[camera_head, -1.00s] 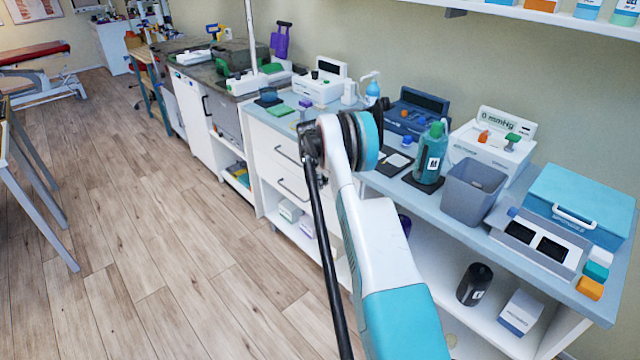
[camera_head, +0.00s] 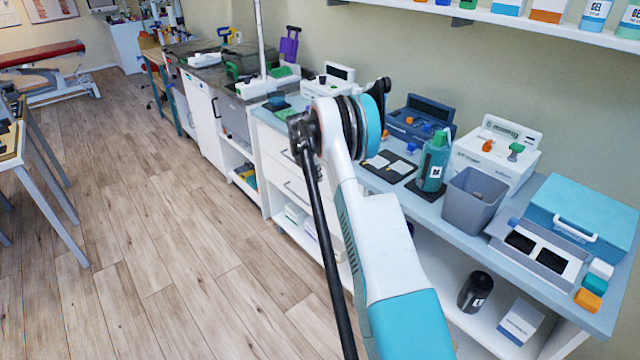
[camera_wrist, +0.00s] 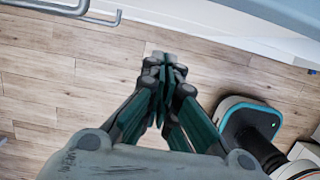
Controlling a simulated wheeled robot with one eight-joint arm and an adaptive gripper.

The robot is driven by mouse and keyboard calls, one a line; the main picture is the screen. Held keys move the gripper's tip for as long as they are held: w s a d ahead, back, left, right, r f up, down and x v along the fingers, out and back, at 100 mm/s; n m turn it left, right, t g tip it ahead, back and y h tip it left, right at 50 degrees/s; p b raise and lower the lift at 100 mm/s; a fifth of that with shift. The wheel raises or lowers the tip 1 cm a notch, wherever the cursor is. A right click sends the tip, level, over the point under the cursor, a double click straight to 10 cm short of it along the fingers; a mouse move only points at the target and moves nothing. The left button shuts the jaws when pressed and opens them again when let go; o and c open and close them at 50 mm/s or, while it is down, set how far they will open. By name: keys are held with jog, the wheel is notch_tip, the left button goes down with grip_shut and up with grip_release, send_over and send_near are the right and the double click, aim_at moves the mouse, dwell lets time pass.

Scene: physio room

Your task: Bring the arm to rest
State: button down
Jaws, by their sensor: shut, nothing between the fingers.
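My gripper (camera_wrist: 165,68) shows in the wrist view, its dark and green fingers closed together with nothing between them. It hangs over the wooden floor (camera_wrist: 50,75), apart from any object. In the head view my white and teal arm (camera_head: 385,240) rises from the bottom, folded at a joint in the middle of the picture. The gripper cannot be made out clearly there; the arm hides much of that area.
A counter with a grey bin (camera_head: 472,202), a teal bottle (camera_head: 433,165) and a blue case (camera_head: 577,212) runs along the right, close to my arm. A metal handle (camera_wrist: 65,8) shows in the wrist view. Floor on the left (camera_head: 150,230) is clear.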

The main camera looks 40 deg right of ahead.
jog(key=v, duration=0.3)
jog(key=shift+p, duration=0.3)
